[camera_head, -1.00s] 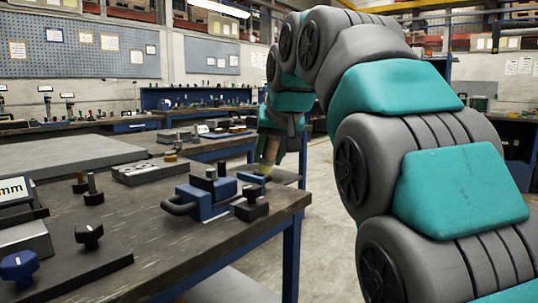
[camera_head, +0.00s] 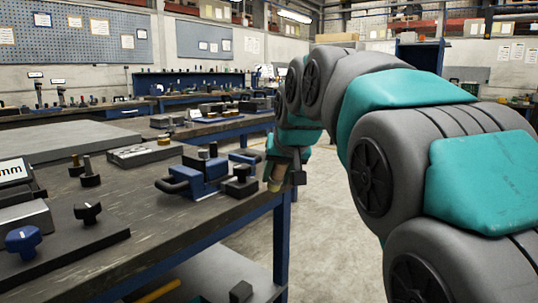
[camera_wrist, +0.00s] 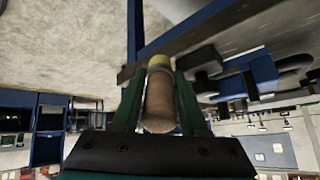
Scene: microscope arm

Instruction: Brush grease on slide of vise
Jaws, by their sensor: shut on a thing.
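A blue vise (camera_head: 205,178) with a dark bar handle stands on the dark workbench (camera_head: 150,215) near its right edge. It also shows in the wrist view (camera_wrist: 237,88), turned upside down. My gripper (camera_head: 277,170) is just right of the vise in the head view, by the bench edge. It is shut on a brush with a tan handle (camera_wrist: 160,103) and a yellowish end (camera_wrist: 159,62). The brush (camera_head: 275,178) hangs tip down, apart from the vise in the picture. Its tip is small in the head view, and I cannot tell whether it carries grease.
Black and blue knobs (camera_head: 23,240) and a grey block (camera_head: 145,152) stand on the bench left of the vise. A black block beside the vise (camera_head: 240,182) lies near the bench edge. The floor (camera_head: 325,220) right of the bench is open.

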